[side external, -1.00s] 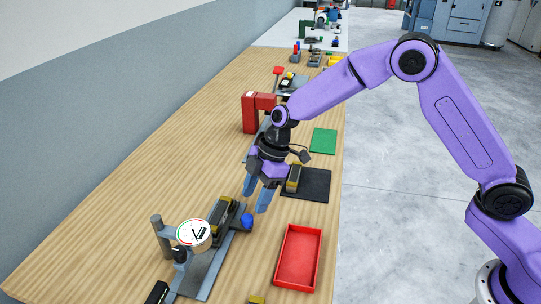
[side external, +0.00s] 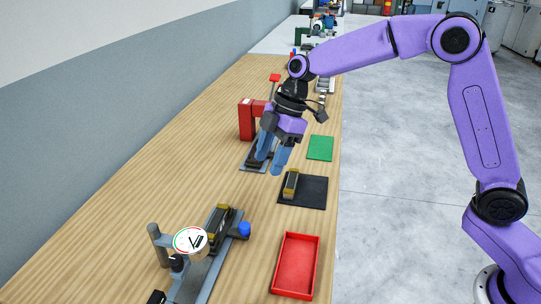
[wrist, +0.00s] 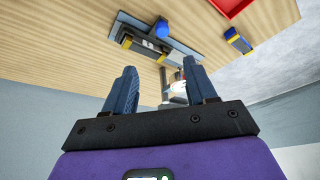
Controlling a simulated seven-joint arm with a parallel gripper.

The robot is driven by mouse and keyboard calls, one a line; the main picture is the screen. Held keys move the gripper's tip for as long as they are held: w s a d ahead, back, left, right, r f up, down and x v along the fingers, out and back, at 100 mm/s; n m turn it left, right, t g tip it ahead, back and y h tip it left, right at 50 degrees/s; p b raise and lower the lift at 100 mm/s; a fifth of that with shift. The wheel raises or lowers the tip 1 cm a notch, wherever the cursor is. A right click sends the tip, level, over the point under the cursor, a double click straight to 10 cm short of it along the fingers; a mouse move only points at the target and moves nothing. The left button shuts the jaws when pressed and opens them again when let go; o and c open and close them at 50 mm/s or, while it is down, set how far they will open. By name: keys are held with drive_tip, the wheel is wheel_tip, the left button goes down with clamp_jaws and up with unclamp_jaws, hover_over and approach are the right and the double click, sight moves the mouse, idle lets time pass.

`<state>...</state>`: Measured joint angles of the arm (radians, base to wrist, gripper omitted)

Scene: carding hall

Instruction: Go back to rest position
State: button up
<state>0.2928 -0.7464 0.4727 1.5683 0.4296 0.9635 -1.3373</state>
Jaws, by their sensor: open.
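My gripper (side external: 270,164) hangs in the air above the wooden bench in the side external view, near the red press-like device and the black mat. Its two blue fingers are apart with nothing between them. In the wrist view my gripper (wrist: 163,88) also shows open and empty, with the bench beyond the fingertips.
A black mat (side external: 316,197) carries a yellow-ended block (side external: 291,184). A red tray (side external: 313,273) looks empty. A red device (side external: 246,120) and a green mat (side external: 320,148) stand farther back. The bench's left side is clear.

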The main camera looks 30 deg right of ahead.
drive_tip(key=s+d+r+m+h, duration=0.1)
drive_tip(key=s+d+m+h, duration=0.2)
drive_tip(key=s, duration=1.5)
drive_tip(key=s+d+f+m+h, duration=0.1)
drive_tip(key=s+d+f+m, duration=0.1)
drive_tip(key=s+d, duration=1.1)
drive_tip(key=shift+s+d+f, duration=0.15)
drive_tip(key=shift+s+f, duration=0.1)
drive_tip(key=shift+s, duration=0.85)
